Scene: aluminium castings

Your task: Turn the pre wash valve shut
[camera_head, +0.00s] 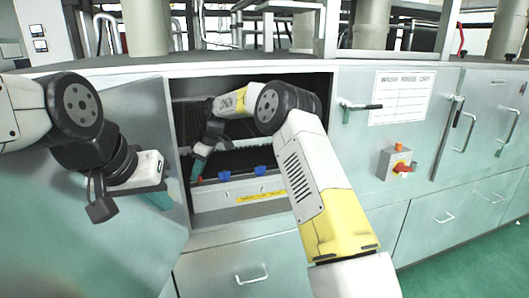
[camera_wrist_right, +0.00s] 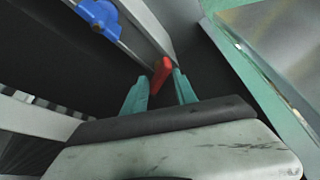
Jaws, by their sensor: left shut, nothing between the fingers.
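Inside the open cabinet, a red valve handle (camera_head: 198,179) sits at the left end of a row, beside two blue handles (camera_head: 222,175) (camera_head: 260,171). No label readable here tells which is the pre wash valve. My right gripper (camera_head: 198,165) reaches into the cabinet at the red handle. In the right wrist view its teal fingers (camera_wrist_right: 160,78) are apart, with the red handle (camera_wrist_right: 160,75) between or just beyond their tips; contact cannot be told. One blue handle (camera_wrist_right: 98,17) shows at upper left there. My left gripper (camera_head: 158,198) is shut and empty, outside in front of the open door.
The open cabinet door (camera_head: 140,100) stands at the left, close to my left arm. The white valve panel (camera_head: 235,190) carries a yellow label strip. Right of the opening are a lever handle (camera_head: 360,106), a notice and a red-knobbed switch box (camera_head: 397,165).

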